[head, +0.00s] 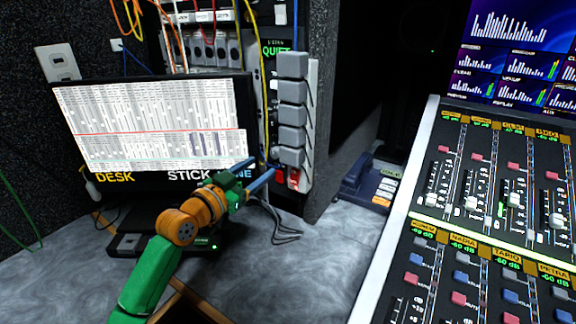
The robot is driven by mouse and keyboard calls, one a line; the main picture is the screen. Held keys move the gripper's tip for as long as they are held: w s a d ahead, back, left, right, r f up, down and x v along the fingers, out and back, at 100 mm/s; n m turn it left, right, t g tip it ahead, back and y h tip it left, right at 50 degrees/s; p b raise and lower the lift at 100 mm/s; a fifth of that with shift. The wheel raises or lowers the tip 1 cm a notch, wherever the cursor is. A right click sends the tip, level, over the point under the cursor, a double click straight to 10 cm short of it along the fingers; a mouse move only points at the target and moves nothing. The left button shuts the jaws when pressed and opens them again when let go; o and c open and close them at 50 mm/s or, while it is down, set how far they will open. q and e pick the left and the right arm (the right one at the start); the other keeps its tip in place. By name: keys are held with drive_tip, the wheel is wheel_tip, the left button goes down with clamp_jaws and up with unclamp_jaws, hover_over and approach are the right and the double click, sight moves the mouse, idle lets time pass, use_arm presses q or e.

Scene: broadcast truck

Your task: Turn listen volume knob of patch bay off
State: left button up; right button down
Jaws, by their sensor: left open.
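The patch bay (208,48) seems to be the rack panel behind the screen, with orange, red, white and yellow cables hanging over it. I cannot make out the listen volume knob for certain; small controls show on the narrow strip under the green QUIET sign (277,47), partly behind a yellow cable. My left gripper (261,168) has blue fingers, spread apart and empty. It is in front of the screen's lower right corner, near the foot of that strip, and hides part of what lies behind. My right gripper is out of view.
A screen (160,130) stands at the left. A column of grey blocks (291,110) with red parts below stands right of the strip. A mixing desk (480,215) fills the right. A dark blue device (368,180) sits between. The grey worktop (310,270) is mostly clear, with loose black cable.

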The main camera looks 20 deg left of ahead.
sight(273, 154)
use_arm(q)
drive_tip(key=shift+w+r, duration=0.3)
drive_tip(key=shift+w, duration=0.25)
drive_tip(key=shift+w+r, duration=0.25)
drive_tip(key=shift+w, duration=0.3)
drive_tip(key=shift+w+d+f, duration=0.1)
drive_tip(key=shift+w+d, duration=0.1)
drive_tip(key=shift+w, duration=0.75)
drive_tip(key=shift+w+d+f, duration=0.1)
drive_tip(key=shift+w+d, duration=0.05)
drive_tip(key=shift+w, duration=0.8)
clamp_jaws()
